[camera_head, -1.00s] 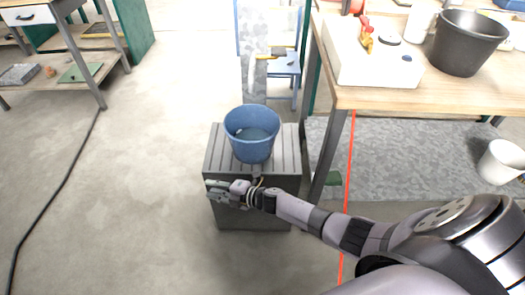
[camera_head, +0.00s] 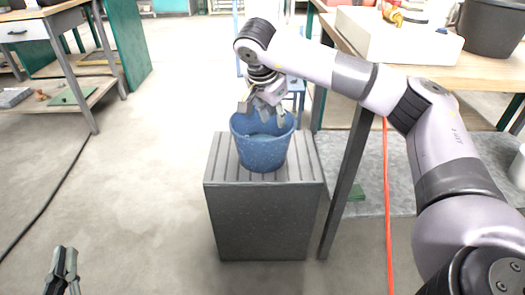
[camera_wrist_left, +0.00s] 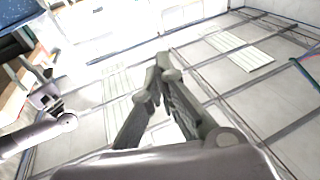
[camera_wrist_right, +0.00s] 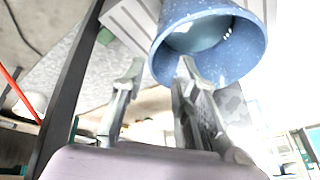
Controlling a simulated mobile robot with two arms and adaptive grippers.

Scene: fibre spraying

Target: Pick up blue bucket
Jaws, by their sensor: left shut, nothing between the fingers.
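The blue speckled bucket (camera_head: 262,150) stands upright on a grey slatted box (camera_head: 228,168). It is open at the top. My right gripper (camera_head: 262,110) reaches over the bucket's far rim, pointing down. In the right wrist view the bucket (camera_wrist_right: 232,62) fills the upper right, and my right gripper (camera_wrist_right: 162,66) is open with fingers spread near the rim. One fingertip overlaps the rim; I cannot tell if it touches. My left gripper (camera_head: 65,252) is low at the bottom left, away from the bucket. In the left wrist view its fingertips (camera_wrist_left: 163,62) meet, with nothing between them.
A wooden table (camera_head: 483,75) at right holds a white box (camera_head: 400,38) and a black bucket (camera_head: 492,28). A red cable (camera_head: 387,200) hangs before it. A blue chair (camera_head: 294,88) stands behind the grey box. A desk is at upper left. The floor at left is mostly clear.

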